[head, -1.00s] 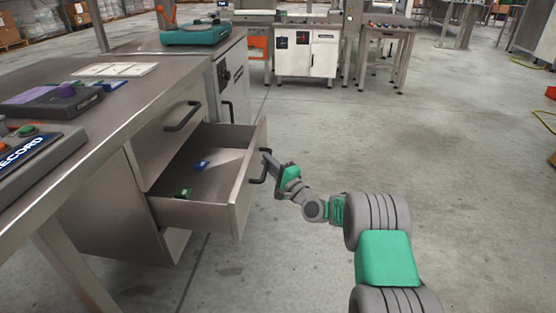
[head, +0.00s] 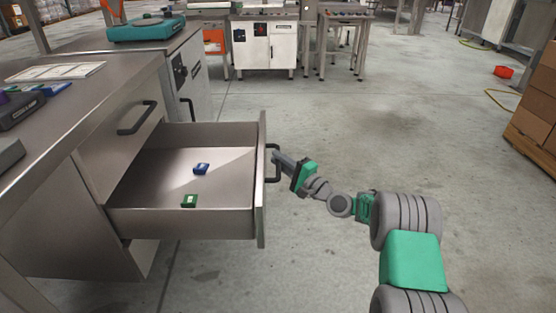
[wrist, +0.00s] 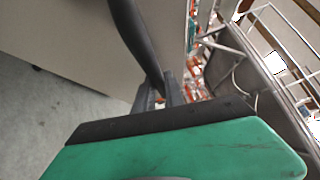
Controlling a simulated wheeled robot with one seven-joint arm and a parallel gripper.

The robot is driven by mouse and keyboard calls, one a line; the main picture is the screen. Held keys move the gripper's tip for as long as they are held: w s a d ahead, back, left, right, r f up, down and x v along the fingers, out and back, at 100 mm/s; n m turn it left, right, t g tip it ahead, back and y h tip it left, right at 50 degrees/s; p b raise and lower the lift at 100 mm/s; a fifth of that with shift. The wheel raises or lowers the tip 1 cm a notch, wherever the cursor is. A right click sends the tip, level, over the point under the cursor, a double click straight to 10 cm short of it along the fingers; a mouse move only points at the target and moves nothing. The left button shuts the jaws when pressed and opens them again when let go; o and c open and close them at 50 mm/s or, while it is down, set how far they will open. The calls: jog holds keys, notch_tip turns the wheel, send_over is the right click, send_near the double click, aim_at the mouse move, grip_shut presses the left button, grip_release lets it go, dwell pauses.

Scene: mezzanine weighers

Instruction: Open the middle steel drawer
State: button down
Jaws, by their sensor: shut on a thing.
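The middle steel drawer (head: 182,222) stands pulled well out of the steel cabinet in the head view, below a shut drawer with its own dark handle. Its front panel (head: 261,190) faces right and carries a dark bar handle (head: 273,164). My gripper (head: 277,158) is shut on that handle. In the wrist view the dark handle (wrist: 133,38) runs down between my fingertips (wrist: 160,92), beside the drawer's grey front. Inside the drawer lie a blue block (head: 201,168) and a green block (head: 189,201).
The steel worktop (head: 60,115) is at left, with a teal scale (head: 146,29) on the unit behind. White cabinets (head: 270,45) stand farther back. A cardboard stack (head: 535,115) is at the right edge. The floor between is clear.

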jog(key=shift+s+f, duration=0.1)
jog(key=c, duration=1.4)
grip_release()
jog(key=r+p+v, duration=0.1)
jog(key=p+v, duration=0.1)
jog(key=v, duration=0.5)
jog(key=shift+s+d+f, duration=0.25)
jog(key=shift+d+f, duration=0.1)
jog(key=shift+f, duration=0.15)
jog(key=shift+a, duration=0.1)
